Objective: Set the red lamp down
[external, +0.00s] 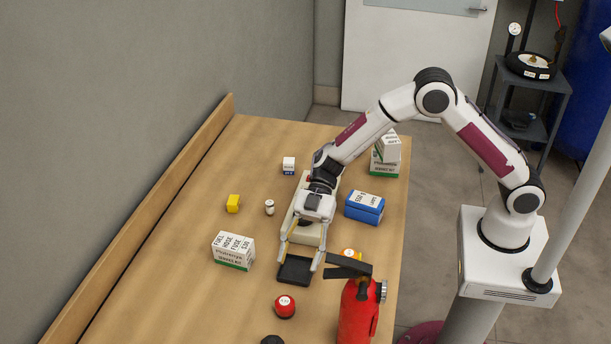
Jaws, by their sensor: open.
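A round red object with a pale label on top (285,306), which looks like the red lamp, sits upright on the wooden table in the front middle. My gripper (299,257) is open, its two fingers spread and pointing toward the front of the table. The fingers are over or beside a black flat pad (295,271), and I see nothing held between them. The gripper is behind the red object and apart from it. A small red patch (309,179) shows beside my wrist; the arm partly hides what it belongs to.
A long cream-coloured body (310,234) lies under my gripper. A red fire extinguisher (357,315) stands at front right. A blue box (364,208) is to the right, a white-green box (233,251) to the left. The table's left strip is clear beside a raised wooden edge (160,200).

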